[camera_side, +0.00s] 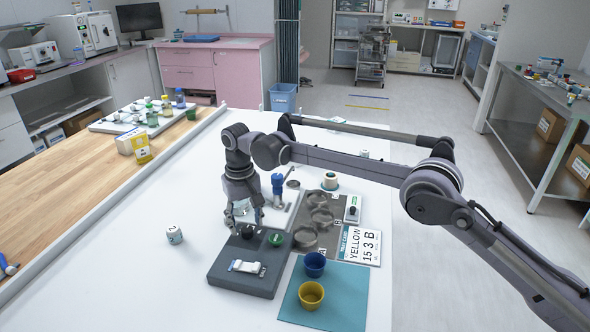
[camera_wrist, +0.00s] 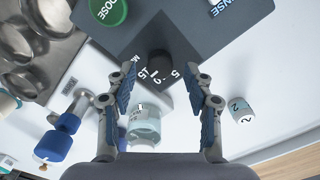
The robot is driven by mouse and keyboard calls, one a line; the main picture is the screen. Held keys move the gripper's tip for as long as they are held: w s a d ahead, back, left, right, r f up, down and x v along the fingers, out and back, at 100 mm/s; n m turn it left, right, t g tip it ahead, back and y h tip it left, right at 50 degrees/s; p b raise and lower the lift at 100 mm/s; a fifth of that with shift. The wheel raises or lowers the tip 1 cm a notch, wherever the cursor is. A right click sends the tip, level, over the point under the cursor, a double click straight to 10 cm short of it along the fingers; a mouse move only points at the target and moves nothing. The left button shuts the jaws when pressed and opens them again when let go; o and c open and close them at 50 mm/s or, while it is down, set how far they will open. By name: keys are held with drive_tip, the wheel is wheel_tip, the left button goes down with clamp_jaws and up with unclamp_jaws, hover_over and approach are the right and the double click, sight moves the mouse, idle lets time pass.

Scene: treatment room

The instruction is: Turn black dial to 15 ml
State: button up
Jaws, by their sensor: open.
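The black dial (camera_wrist: 160,64) sits on a dark grey dispenser box (camera_wrist: 215,45) with white markings beside it, among them 15 and 5. I cannot tell for sure which mark the dial points at. In the side view the dial (camera_side: 247,232) is at the back left of the box (camera_side: 243,285). My gripper (camera_wrist: 162,82) is open and empty, its two fingers pointing toward the box with the dial between and just beyond their tips. In the side view my gripper (camera_side: 246,220) hangs at the box's back edge, close to the dial.
A green button (camera_wrist: 108,10) is beside the dial. A clear jar (camera_wrist: 145,124) and a blue-handled tool (camera_wrist: 68,123) stand near the fingers. A blue cup (camera_side: 315,264) and yellow cup (camera_side: 311,295) stand on a teal mat (camera_side: 349,290). A card (camera_side: 359,245) reads YELLOW 15 3 B.

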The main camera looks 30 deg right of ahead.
sight(247, 228)
drive_tip(key=shift+r, duration=2.85)
drive_tip(key=shift+d+r, duration=0.15)
drive_tip(key=shift+r, duration=0.05)
drive_tip(key=s+d+r+t, duration=0.4)
drive_tip(key=s+d+r, duration=0.85)
drive_tip(key=d, duration=0.35)
drive_tip(key=s+d+f+t, duration=0.1)
drive_tip(key=s+d+f, duration=0.3)
drive_tip(key=s, duration=0.5)
drive_tip(key=s+d+f+t, duration=0.2)
drive_tip(key=s+d+f, duration=0.2)
drive_tip(key=s, duration=0.6)
drive_tip(key=shift+d+f, duration=0.25)
drive_tip(key=shift+d, duration=0.35)
drive_tip(key=shift+o, duration=0.3)
